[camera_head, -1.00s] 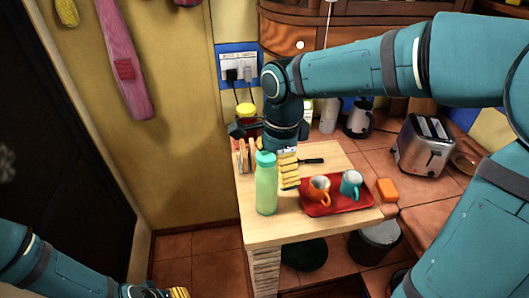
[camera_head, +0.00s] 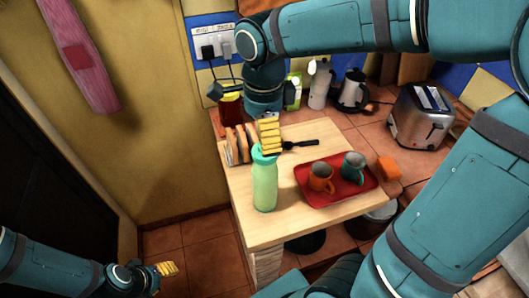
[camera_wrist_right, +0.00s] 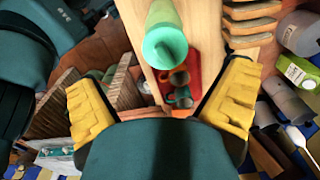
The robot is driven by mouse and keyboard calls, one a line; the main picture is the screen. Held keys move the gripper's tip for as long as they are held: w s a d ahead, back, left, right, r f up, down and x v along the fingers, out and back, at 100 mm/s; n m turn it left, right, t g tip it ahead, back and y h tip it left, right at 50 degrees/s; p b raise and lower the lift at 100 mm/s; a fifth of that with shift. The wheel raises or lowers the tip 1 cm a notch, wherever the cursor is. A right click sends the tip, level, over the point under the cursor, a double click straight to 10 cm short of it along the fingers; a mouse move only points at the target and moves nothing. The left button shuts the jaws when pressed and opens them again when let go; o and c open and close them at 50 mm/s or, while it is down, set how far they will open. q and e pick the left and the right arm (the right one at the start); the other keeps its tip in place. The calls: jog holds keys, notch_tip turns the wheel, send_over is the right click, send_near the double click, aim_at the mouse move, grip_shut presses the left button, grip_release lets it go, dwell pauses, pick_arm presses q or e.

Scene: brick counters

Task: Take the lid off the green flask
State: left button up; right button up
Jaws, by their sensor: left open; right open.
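The green flask (camera_head: 265,188) stands upright near the left edge of the wooden counter. Its darker green lid (camera_head: 263,154) is on top. In the right wrist view the lid (camera_wrist_right: 165,46) faces the camera beyond the fingers, between their lines and near the top of the picture. My right gripper (camera_head: 269,136) points down, just behind and above the lid in the head view. Its yellow fingers (camera_wrist_right: 160,100) are spread wide with nothing between them. My left gripper (camera_head: 166,270) is low at the left, away from the counter, open and empty.
A red tray (camera_head: 345,198) with an orange mug (camera_head: 320,177) and a teal mug (camera_head: 354,165) lies right of the flask. A rack of bread slices (camera_head: 239,146) stands behind-left. A dark-handled utensil (camera_head: 300,144), an orange block (camera_head: 388,168) and a toaster (camera_head: 421,116) are further right.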

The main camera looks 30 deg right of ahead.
aim_at(256, 150)
jog(key=shift+w+d+f+b, duration=0.15)
jog(key=shift+f+b, duration=0.15)
jog(key=shift+f, duration=1.45)
jog(key=shift+w+a+f+b, duration=0.1)
jog(key=shift+f+b, duration=0.15)
jog(key=shift+f, duration=1.45)
jog(key=shift+c, duration=0.2)
jog(key=c, duration=1.1)
